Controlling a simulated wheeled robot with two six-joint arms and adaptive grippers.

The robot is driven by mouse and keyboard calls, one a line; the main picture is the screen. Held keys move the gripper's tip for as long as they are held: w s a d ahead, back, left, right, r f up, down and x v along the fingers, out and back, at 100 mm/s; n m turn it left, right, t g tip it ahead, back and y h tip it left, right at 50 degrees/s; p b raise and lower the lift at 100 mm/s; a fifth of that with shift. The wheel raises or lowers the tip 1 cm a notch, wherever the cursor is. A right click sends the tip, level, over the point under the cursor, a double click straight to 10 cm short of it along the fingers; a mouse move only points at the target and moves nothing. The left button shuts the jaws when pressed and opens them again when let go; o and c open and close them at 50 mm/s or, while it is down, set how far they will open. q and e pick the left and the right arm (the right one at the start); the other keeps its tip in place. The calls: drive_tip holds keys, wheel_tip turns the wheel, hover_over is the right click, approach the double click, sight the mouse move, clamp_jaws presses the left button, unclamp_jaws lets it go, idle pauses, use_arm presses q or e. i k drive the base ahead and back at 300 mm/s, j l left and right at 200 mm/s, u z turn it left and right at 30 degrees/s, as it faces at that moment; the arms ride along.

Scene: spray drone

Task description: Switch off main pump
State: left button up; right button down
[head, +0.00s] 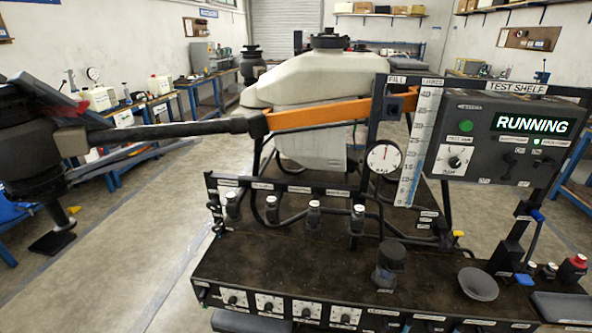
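A dark control box (476,190) stands on the test shelf at the right in the head view. Its lit display (531,124) reads RUNNING. A round green indicator (466,126) sits at its upper left. A rotary knob (455,161) on a white plate is below it. Small black switches (510,162) are at the box's right; their labels are too small to read. Several knobs on white plates, such as this one (233,298), line the bench's front edge. No label clearly reads main pump. Neither of my grippers is in view.
A white tank (312,85) stands behind. A drone arm (170,130) extends left. Open floor (150,235) lies at left.

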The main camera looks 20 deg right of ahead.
sight(549, 162)
drive_tip(key=z, duration=2.2)
